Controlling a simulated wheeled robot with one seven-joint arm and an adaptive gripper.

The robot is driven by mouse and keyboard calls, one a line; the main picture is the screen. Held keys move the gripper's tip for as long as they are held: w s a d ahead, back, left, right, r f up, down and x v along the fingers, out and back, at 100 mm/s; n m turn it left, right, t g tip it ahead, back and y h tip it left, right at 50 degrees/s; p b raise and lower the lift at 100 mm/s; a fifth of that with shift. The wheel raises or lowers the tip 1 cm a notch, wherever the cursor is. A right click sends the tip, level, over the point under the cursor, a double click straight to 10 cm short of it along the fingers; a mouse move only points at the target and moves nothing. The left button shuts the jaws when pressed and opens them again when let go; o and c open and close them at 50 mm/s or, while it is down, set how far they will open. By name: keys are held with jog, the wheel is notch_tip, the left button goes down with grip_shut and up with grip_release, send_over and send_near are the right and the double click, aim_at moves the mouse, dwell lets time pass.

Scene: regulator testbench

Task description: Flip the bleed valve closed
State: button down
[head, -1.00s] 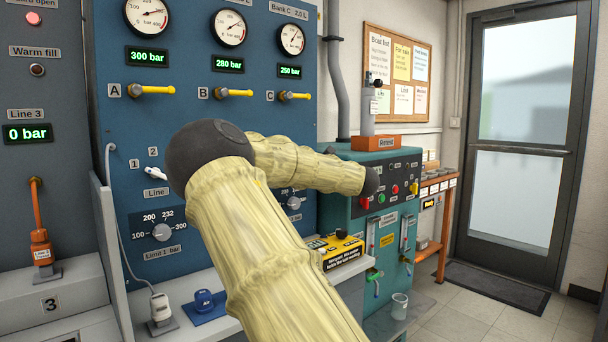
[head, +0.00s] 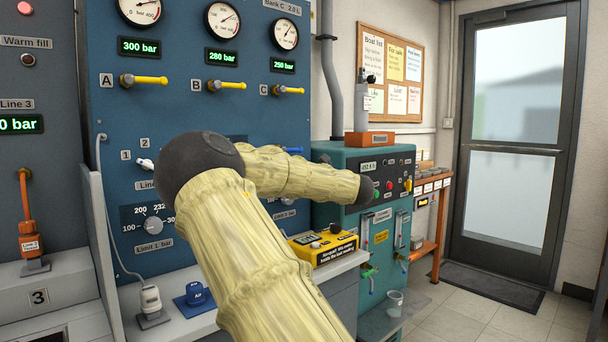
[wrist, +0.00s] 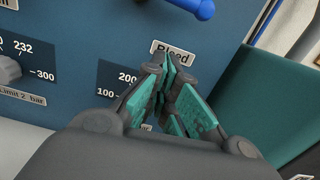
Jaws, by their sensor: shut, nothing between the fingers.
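The bleed valve's blue lever (wrist: 200,8) shows at the top edge of the wrist view, above the "Bleed" label (wrist: 173,53). Its mount is cut off there. In the head view a blue lever (head: 293,149) on the blue panel points right, just above my forearm, which hides the panel below it. My gripper (wrist: 172,68) is shut and empty, with its teal-padded fingertips just below the label in the wrist view. The fingers are apart from the lever in that picture. I cannot make out the gripper in the head view.
A dial with a "200" mark (wrist: 124,78) is partly behind my fingers. A teal cabinet (head: 345,160) stands right of the panel. A yellow box (head: 325,247) sits on the ledge below. Yellow levers A, B and C (head: 289,90) are higher on the panel.

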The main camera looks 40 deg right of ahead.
jog(key=s+p, duration=0.1)
jog(key=s, duration=0.9)
jog(key=shift+f+p, duration=0.15)
jog(key=shift+p, duration=0.15)
jog(key=shift+d, duration=0.1)
